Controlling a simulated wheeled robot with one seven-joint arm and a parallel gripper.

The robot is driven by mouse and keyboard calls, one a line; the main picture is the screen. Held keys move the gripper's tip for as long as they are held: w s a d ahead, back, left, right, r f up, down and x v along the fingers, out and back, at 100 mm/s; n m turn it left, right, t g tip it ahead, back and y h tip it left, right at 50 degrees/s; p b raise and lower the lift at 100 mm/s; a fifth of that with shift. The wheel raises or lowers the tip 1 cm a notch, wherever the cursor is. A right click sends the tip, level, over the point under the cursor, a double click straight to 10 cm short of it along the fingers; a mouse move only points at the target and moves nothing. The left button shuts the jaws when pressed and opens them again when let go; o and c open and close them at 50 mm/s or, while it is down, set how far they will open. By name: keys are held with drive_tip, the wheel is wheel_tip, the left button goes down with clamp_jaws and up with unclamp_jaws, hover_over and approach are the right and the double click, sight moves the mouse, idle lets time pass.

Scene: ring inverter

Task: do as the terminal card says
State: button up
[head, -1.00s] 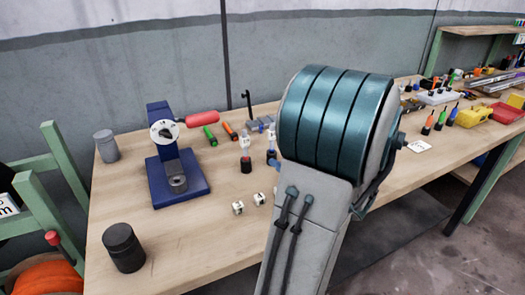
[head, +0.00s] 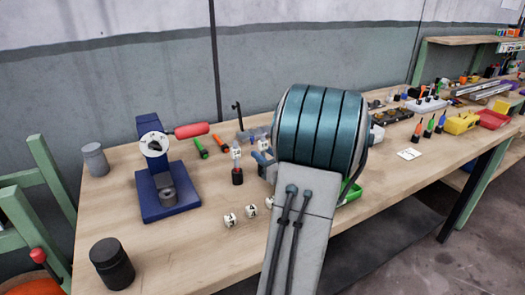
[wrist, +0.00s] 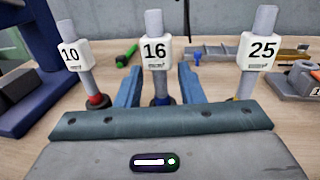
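The card (head: 409,154) lies flat on the bench to the right; I cannot read it. In the wrist view, three grey tubular terminals stand upright with white number tags: 10 (wrist: 68,53), red at its foot; 16 (wrist: 155,52) in the middle; 25 (wrist: 257,50), yellow at its foot. My gripper (wrist: 158,90) is open, its two blue fingers on either side of the 16 terminal's lower stem, with gaps visible. In the head view, the red-footed terminal (head: 237,166) stands left of my arm, which hides most of the gripper and the other terminals.
A blue press (head: 168,202) with a dial and red handle stands at left. A dark canister (head: 112,262) and a grey one (head: 94,160) stand farther left. A yellow bin (head: 463,123) is at right.

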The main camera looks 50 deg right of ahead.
sight(263, 135)
drive_tip(key=shift+w, duration=0.55)
clamp_jaws()
wheel_tip(263, 135, up, 10)
drive_tip(key=shift+r+p, duration=0.1)
drive_tip(key=shift+p, duration=0.65)
